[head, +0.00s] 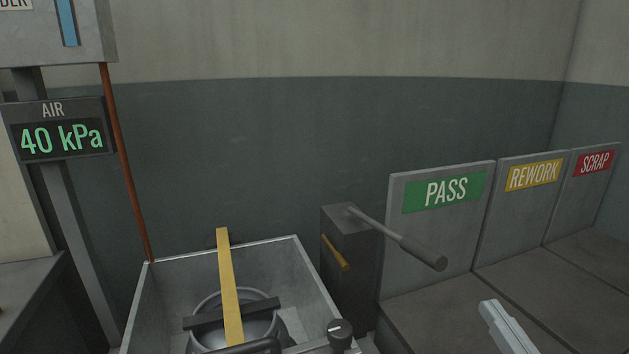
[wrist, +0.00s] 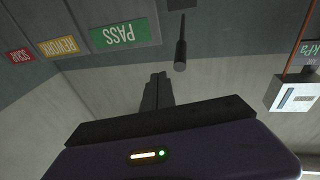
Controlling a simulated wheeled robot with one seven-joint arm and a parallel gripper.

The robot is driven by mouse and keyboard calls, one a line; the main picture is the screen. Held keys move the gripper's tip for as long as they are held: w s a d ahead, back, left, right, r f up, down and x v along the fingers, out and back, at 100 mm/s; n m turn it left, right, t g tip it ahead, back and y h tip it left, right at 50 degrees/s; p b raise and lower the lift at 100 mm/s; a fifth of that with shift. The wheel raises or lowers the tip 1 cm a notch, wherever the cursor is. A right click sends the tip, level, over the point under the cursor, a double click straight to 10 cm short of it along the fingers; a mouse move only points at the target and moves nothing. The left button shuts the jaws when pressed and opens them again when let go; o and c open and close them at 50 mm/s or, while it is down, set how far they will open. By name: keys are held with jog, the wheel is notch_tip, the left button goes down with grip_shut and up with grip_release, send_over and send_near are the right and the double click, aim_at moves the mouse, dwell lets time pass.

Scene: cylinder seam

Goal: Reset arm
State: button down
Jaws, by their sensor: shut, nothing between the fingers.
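My gripper (wrist: 158,77) shows in the wrist view with its two dark fingers together and nothing between them. The wrist picture is upside down. A grey lever with a thick round grip (head: 423,253) sticks out from a dark box (head: 350,262) in the head view. The lever (wrist: 181,50) also shows in the wrist view, just above and right of my fingertips in the picture, apart from them. I cannot tell the depth between them.
An open grey tank (head: 165,290) holds a round metal vessel (head: 207,305) under a dark bar and a yellow strip (head: 229,290). PASS (head: 445,192), REWORK (head: 534,175) and SCRAP (head: 594,163) bays stand at right, their visible floors bare. A display (head: 60,140) reads AIR 40 kPa.

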jog(key=s+a+f+g+p, duration=0.1)
jog(key=s+p, duration=0.3)
jog(key=s, duration=0.6)
jog(key=s+a+f+m+g+h+p, duration=0.1)
jog(key=s+a+f+g+p, duration=0.1)
jog(key=s, duration=0.9)
jog(key=s+a+f+g+p, duration=0.1)
jog(key=s+a+f+p, duration=0.2)
jog(key=s, duration=0.8)
jog(key=p, duration=0.2)
jog(key=shift+a+m+g+h+p, duration=0.3)
jog(key=shift+a+g+h+p, duration=0.05)
jog(key=shift+g+h+p, duration=0.05)
dwell(0.5)
